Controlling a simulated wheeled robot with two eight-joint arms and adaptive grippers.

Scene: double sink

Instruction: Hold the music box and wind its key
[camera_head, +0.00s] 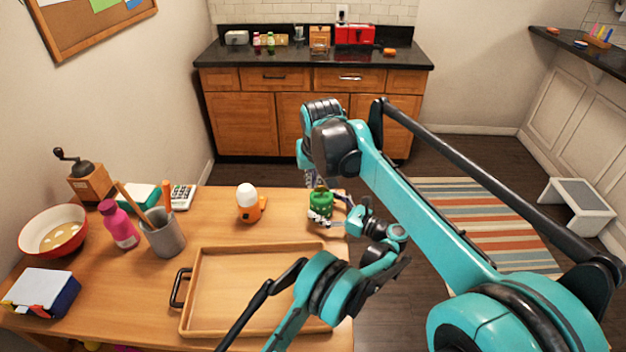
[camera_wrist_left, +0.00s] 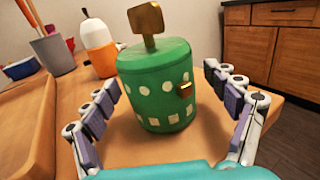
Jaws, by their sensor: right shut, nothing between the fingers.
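The music box is a green cylinder with white dots (camera_head: 321,207), standing upright near the right edge of the table. In the left wrist view the music box (camera_wrist_left: 155,90) shows a gold key (camera_wrist_left: 147,20) upright on its lid and a small gold piece on its side. My left gripper (camera_head: 332,213) is open, with its fingers on either side of the music box; in the left wrist view gaps show between the fingers (camera_wrist_left: 163,84) and the box. My right gripper (camera_head: 314,180) is shut and empty, pointing down just above the box. The key is hard to make out in the head view.
An orange and white bottle-like item (camera_head: 249,203) stands left of the box. A wooden tray (camera_head: 188,300) lies in front. A utensil cup (camera_head: 165,238), pink bottle (camera_head: 120,225) and bowl (camera_head: 40,222) stand farther left. The table's right edge is close to the box.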

